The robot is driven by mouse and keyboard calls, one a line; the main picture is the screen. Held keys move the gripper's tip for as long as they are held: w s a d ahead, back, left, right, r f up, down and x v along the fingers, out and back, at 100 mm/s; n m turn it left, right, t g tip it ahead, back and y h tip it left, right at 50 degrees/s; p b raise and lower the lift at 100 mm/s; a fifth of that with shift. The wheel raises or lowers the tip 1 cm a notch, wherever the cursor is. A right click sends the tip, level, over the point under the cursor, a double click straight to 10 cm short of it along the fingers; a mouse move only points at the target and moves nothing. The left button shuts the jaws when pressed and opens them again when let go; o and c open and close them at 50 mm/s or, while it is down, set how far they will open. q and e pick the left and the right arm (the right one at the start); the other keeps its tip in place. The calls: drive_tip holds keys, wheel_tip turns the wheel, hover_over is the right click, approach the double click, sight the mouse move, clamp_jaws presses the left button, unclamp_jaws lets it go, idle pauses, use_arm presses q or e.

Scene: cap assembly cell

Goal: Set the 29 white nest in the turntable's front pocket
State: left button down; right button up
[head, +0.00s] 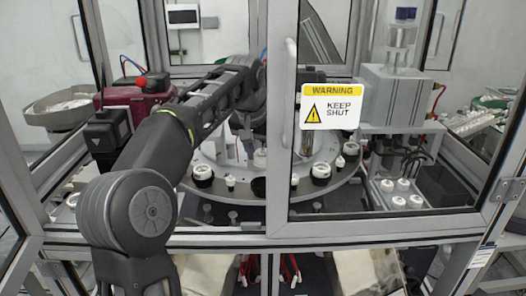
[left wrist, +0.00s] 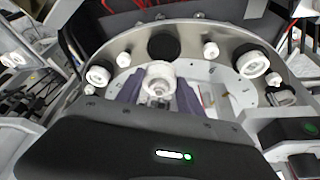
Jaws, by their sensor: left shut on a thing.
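A white ring-shaped nest (left wrist: 158,78) is between the fingers of my left gripper (left wrist: 158,92) in the left wrist view; no number on it is readable. The gripper is shut on it, above the turntable. The turntable (left wrist: 123,42) carries white nests in dark pockets, one at left (left wrist: 98,76) and one at right (left wrist: 252,64). Between them a dark round pocket (left wrist: 163,47) shows no white part; it lies just beyond the held nest. In the head view my left gripper (head: 245,140) reaches over the turntable (head: 250,187); its fingertips and nest are hard to make out. My right gripper is not in view.
A glazed door with a warning sign (head: 331,106) stands just right of my left arm. Small white pegs (head: 230,182) stand on the turntable between pockets. White parts (head: 398,202) sit at right below a grey machine (head: 395,95). A metal bowl (head: 60,108) is at left.

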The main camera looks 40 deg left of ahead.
sight(264, 184)
use_arm(q)
drive_tip(key=shift+f, duration=0.95)
drive_tip(key=shift+f+b, duration=0.65)
drive_tip(key=shift+f, duration=0.3)
drive_tip(key=shift+f+b, duration=0.9)
drive_tip(key=shift+f, duration=0.1)
drive_tip(key=shift+s, duration=0.1)
drive_tip(key=shift+f+b, duration=0.4)
drive_tip(key=shift+f, duration=0.1)
drive_tip(key=c, duration=0.7)
unclamp_jaws()
drive_tip(key=shift+s, duration=0.1)
drive_tip(key=shift+o, duration=0.2)
drive_tip(key=shift+d+f, duration=0.1)
